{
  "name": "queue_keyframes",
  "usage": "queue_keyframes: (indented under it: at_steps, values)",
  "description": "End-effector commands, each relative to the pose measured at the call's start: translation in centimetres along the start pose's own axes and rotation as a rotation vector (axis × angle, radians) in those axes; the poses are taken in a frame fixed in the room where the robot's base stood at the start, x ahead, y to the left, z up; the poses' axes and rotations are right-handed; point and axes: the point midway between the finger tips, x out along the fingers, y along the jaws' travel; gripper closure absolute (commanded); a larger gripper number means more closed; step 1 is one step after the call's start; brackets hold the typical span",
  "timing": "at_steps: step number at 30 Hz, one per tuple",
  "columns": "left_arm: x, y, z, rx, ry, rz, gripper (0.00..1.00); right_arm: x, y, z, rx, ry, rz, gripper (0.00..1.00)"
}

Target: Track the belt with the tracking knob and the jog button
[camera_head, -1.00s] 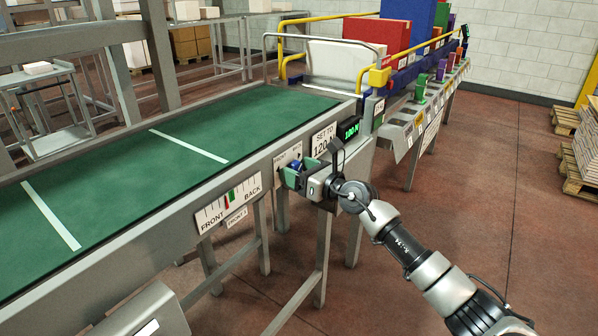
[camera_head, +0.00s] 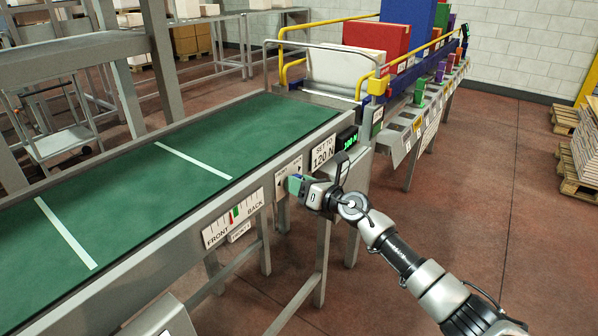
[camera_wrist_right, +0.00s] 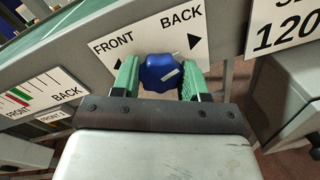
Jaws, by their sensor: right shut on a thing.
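The blue tracking knob (camera_wrist_right: 161,72) sits on a white plate (camera_wrist_right: 128,44) marked FRONT and BACK with arrows. My right gripper (camera_head: 293,184) is at the conveyor's side; its green fingers are shut on the knob, one on each side, in the right wrist view (camera_wrist_right: 160,76). A pale mark shows on the knob's face. The green belt (camera_head: 130,185) has white cross stripes. I cannot pick out the jog button. My left gripper is not in view.
A sign (camera_head: 323,152) reads SET TO 120 N, beside a small display with green digits (camera_head: 347,140). A grey box (camera_head: 160,318) stands at the bottom near the belt.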

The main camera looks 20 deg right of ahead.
Motion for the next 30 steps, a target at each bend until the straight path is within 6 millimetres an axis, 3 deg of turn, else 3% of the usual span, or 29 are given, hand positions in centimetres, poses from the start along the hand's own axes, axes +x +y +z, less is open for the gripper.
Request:
queue_keyframes:
  at_steps: [3,14,15,19,30]
  values:
    - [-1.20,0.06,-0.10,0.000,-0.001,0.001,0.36,-0.04,0.00,0.30,0.065,0.005,-0.003,0.80]
    - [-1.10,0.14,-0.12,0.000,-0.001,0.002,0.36,-0.02,-0.13,0.06,0.086,0.005,-0.002,0.80]
    - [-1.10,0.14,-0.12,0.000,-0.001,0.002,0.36,-0.03,-0.13,0.06,0.086,0.005,-0.002,0.52]
    - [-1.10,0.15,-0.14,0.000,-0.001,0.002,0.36,-0.02,-0.12,0.04,0.085,0.005,-0.002,0.32]
    - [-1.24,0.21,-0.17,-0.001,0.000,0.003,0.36,-0.66,-0.16,0.00,0.084,0.007,-0.003,0.32]
